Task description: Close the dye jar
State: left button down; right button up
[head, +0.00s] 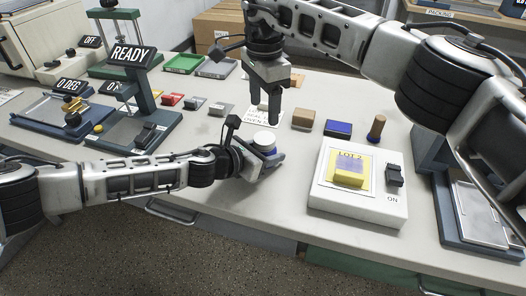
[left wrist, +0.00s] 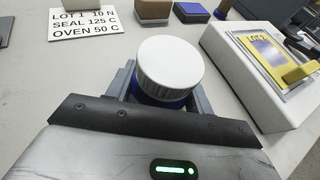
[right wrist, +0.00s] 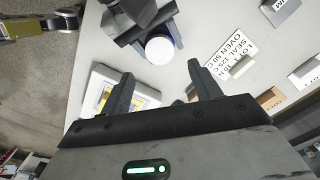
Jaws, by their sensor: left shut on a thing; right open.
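The dye jar (head: 266,150) stands upright with a white ribbed lid (head: 264,139) on top and blue showing below it. In the left wrist view the white lid (left wrist: 170,62) sits over the blue jar body (left wrist: 165,100); I cannot tell how tight it is. My left gripper (head: 268,156) is shut around the jar body from the side. My right gripper (head: 265,108) is open and empty, pointing down above the table behind the jar. In the right wrist view the lid (right wrist: 159,50) shows beyond the open fingers (right wrist: 160,78), apart from them.
A white press (head: 345,210) marked LOT 2 with a yellow block stands right of the jar. A printed card (left wrist: 85,22), a brown block (head: 303,119), a blue pad (head: 338,129) and a wooden-handled stamp (head: 376,128) lie behind. A READY stand (head: 133,115) is at left.

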aim_at(264, 137)
jog(key=shift+f, duration=4)
jog(key=c, duration=1)
jog(key=m, duration=0.9)
jog(key=shift+m, duration=0.4)
jog(key=shift+w, duration=0.1)
